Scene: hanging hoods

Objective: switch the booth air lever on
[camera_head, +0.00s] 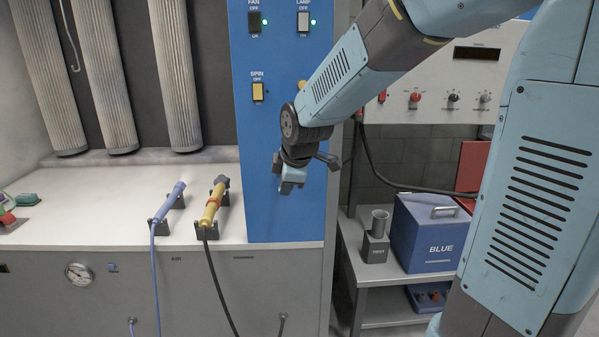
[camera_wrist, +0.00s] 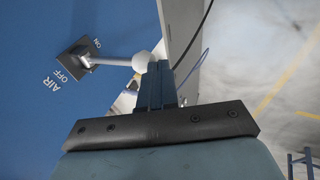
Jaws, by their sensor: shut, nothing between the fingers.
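The booth air lever (camera_wrist: 115,61) is a grey rod with a white ball knob (camera_wrist: 145,62). It sticks out from a dark square plate (camera_wrist: 78,53) on the blue panel, marked AIR, OFF and ON. In the wrist view the rod points right, and I cannot tell which setting it is at. My gripper (camera_wrist: 158,72) is shut and empty, its fingertips right beside the knob; I cannot tell if they touch. In the head view my gripper (camera_head: 289,186) is in front of the lower blue panel (camera_head: 265,215), and the lever cannot be made out.
FAN (camera_head: 254,22), LAMP (camera_head: 303,22) and SPIN (camera_head: 258,91) switches are on the blue panel. A blue-handled tool (camera_head: 170,201) and a yellow tool (camera_head: 213,205) rest on the bench to the left. A blue box (camera_head: 425,235) stands on a shelf to the right.

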